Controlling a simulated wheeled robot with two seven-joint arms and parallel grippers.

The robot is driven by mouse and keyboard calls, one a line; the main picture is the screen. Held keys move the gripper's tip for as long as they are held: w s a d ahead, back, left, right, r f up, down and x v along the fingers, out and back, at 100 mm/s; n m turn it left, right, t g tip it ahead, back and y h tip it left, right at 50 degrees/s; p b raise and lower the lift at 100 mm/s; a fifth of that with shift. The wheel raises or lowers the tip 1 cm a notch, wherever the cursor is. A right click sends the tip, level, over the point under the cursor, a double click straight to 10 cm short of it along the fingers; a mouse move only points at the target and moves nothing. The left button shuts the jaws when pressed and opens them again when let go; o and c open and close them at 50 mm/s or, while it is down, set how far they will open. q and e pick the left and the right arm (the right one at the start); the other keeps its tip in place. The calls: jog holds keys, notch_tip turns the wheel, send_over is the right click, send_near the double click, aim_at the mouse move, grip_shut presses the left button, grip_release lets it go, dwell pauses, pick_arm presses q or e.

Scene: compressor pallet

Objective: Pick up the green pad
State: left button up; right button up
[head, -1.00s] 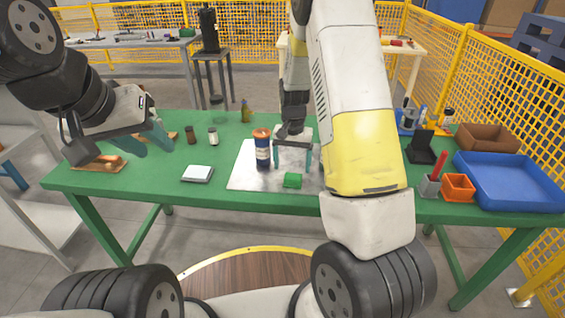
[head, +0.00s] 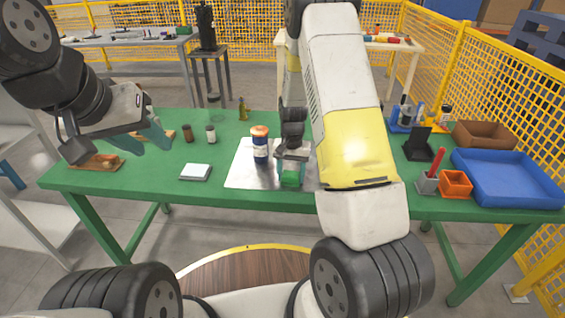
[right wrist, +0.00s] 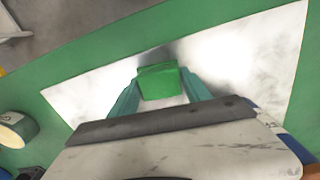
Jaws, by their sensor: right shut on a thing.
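The green pad (head: 290,178) is a small bright green block at the front of the silver metal sheet (head: 243,172). In the right wrist view the pad (right wrist: 160,82) sits between the two teal fingertips. My right gripper (head: 291,176) is shut on the pad, with a finger on each side of it. I cannot tell whether the pad touches the sheet or is just above it. My left gripper (head: 150,140) hangs above the left part of the green table, fingers apart and empty.
A white-topped block (head: 195,172) lies further left. A blue tray (head: 507,180), an orange bin (head: 456,184) and a black stand (head: 421,148) are at right.

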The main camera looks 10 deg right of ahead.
jog(key=shift+r, duration=0.15)
jog(key=shift+c, duration=0.3)
notch_tip(320, 180, up, 4)
jog(key=shift+f, duration=0.2)
jog(key=s+a, duration=0.2)
jog(key=s, duration=0.5)
jog(key=s+a+r, duration=0.1)
jog(key=s+a, duration=0.1)
jog(key=s, duration=0.6)
jog(key=shift+s+a, duration=0.2)
jog(key=shift+a, duration=0.05)
jog(key=shift+r, duration=0.1)
jog(key=o, duration=0.7)
jog(key=c, duration=0.6)
jog(key=shift+o, duration=0.2)
jog(key=r+n, duration=0.1)
jog(key=n, duration=0.3)
send_over(291, 174)
jog(key=s+a, duration=0.1)
jog(key=s, duration=0.4)
jog(key=shift+d+r, duration=0.1)
jog(key=shift+d, duration=0.05)
